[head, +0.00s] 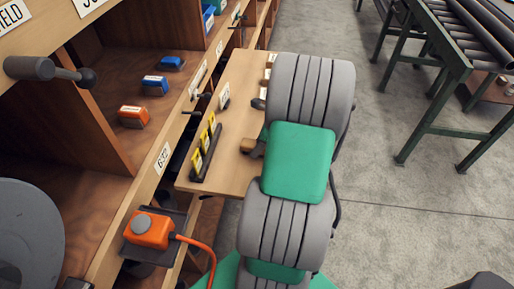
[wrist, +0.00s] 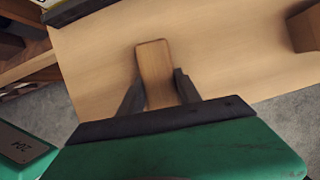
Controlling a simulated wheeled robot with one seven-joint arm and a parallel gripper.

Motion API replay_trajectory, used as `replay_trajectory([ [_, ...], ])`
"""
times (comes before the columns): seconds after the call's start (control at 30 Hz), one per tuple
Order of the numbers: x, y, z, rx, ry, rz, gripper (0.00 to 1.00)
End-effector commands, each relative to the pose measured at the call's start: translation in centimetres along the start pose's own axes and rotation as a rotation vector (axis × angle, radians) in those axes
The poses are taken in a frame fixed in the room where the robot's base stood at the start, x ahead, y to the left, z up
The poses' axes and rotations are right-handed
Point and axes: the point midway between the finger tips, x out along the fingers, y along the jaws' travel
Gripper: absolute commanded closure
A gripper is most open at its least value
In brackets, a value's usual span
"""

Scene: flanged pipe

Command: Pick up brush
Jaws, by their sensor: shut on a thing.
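The brush shows as a light wooden block with rounded corners (wrist: 153,62) in the wrist view. It stands between the two dark fingers of my gripper (wrist: 160,82), which is shut on it. In the head view the brush (head: 247,146) is a small brown end poking out left of my green and grey arm, over the wooden shelf board (head: 232,115). My arm hides most of the gripper there. The brush's underside is hidden, and I cannot tell whether it touches the board.
A dark rack with yellow tags (head: 206,146) stands on the board's left side. More small items (head: 259,103) lie at its far end. An orange box with a cable (head: 152,229) is at the lower left. A roller conveyor (head: 465,50) stands right, across open floor.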

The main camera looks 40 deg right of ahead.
Motion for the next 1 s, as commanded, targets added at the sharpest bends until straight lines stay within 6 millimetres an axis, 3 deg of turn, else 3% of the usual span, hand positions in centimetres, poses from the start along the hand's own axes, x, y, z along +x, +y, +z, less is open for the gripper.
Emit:
replay_trajectory([
  [0.2, 0.0, 0.0, 0.0, 0.000, 0.000, 0.000, 1.00],
  [0.67, -0.4, -0.1, 0.2, -0.001, -0.001, -0.004, 1.00],
  [0.83, -3.5, -0.2, 1.4, -0.003, -0.002, -0.006, 1.00],
  [1.0, -8.3, 3.3, 1.7, 0.000, 0.000, -0.008, 1.00],
])
